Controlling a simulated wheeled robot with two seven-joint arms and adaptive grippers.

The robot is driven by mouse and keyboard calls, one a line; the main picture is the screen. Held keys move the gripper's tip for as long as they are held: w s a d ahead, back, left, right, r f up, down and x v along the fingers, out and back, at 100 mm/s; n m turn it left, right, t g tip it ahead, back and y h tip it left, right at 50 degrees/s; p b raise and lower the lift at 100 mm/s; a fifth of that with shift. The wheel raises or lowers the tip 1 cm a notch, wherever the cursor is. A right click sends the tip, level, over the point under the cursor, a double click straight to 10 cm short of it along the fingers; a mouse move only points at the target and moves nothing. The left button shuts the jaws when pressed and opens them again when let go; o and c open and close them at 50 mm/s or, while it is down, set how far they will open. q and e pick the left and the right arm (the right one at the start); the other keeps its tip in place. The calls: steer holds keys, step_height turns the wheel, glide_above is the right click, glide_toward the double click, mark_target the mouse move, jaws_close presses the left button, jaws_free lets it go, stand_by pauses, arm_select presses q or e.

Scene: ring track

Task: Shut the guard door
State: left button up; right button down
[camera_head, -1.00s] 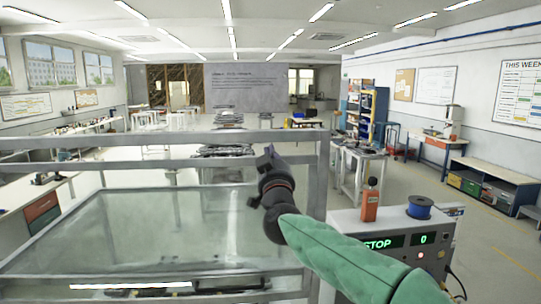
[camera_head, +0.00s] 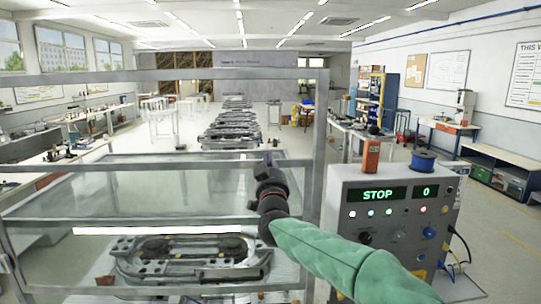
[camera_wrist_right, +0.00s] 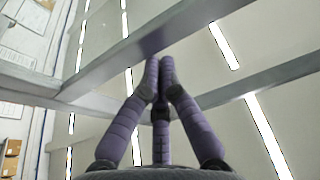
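The guard door (camera_head: 318,150) looks like a grey metal frame with clear panels. It stands before me across the left and middle of the head view. I cannot tell how far it is open. My right gripper (camera_head: 268,158) is left of the frame's right upright, below its top rail. In the right wrist view the purple fingers (camera_wrist_right: 160,70) meet at their tips with nothing visible between them. A metal bar (camera_wrist_right: 165,38) passes close by the tips; I cannot tell whether they touch. My left gripper is out of view.
A grey control box (camera_head: 390,225) stands right of the frame, reading STOP and 0. An orange bottle (camera_head: 371,155) and a blue spool (camera_head: 424,160) are on it. Behind the panels lies a metal fixture (camera_head: 185,255); similar ones (camera_head: 233,130) line up beyond. Benches stand along both sides.

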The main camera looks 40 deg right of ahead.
step_height(320, 180, down, 23)
steer(key=b, duration=1.5)
steer(key=shift+w+b, duration=0.2)
steer(key=shift+b, duration=0.1)
